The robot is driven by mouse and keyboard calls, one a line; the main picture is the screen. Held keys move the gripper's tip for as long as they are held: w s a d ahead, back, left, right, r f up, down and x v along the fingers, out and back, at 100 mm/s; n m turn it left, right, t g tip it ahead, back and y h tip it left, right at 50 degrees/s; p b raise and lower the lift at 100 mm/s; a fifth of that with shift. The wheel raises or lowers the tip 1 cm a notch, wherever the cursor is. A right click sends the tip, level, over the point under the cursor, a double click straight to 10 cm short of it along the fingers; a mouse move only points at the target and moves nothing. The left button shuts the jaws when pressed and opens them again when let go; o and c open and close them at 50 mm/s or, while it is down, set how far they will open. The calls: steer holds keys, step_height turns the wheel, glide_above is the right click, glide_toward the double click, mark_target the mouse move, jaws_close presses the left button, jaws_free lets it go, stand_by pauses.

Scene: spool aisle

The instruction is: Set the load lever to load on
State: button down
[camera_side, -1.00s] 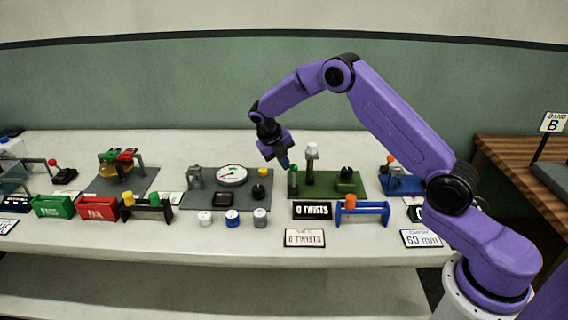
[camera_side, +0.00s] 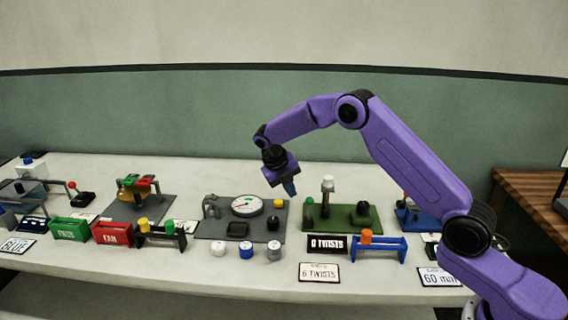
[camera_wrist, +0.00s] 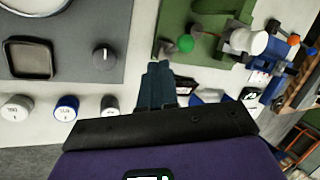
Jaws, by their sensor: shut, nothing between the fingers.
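No label in view names the load lever. My gripper (camera_side: 291,191) is shut and empty, above the space between the green board and a grey gauge board (camera_side: 212,230). In the wrist view its blue fingertips (camera_wrist: 157,66) are together. Which lever setting is load on cannot be read.
The grey board carries a round gauge (camera_side: 246,206), a black dial (camera_side: 273,222) and a yellow knob (camera_side: 279,203). Several weights (camera_side: 246,252) stand before it. A white-capped post (camera_side: 328,184) rises from the green board. A blue rack (camera_side: 378,250) stands in front.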

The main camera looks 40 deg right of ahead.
steer(key=w+d+r, duration=0.1)
steer(key=w+r, duration=0.5)
steer(key=r, duration=0.2)
steer(key=shift+d, duration=0.2)
stand_by(0.3)
steer(key=s+a+r+m+y, duration=0.1)
steer(key=s+a+r+m, duration=0.15)
steer(key=s+a, duration=0.3)
steer(key=s+a+r+m+t+y, duration=0.1)
steer(key=s+a+r+m, duration=0.15)
steer(key=s+a, duration=0.35)
steer(key=s+a+r+m+y, duration=0.1)
steer(key=s+a+r+m, duration=0.2)
steer(key=s, duration=0.4)
steer(key=s+d+f+m, duration=0.2)
steer(key=s+m, duration=0.2)
steer(key=s, duration=0.6)
steer(key=s+d+f+m+y, duration=0.1)
steer(key=s+d+f+m, duration=0.1)
steer(key=s, duration=0.9)
steer(key=s+d+f+m+y, duration=0.1)
steer(key=s+m, duration=0.4)
steer(key=s, duration=0.5)
steer(key=shift+s+d+f+m, duration=0.25)
steer(key=shift+d+f+m, duration=0.05)
steer(key=shift+d+f, duration=0.3)
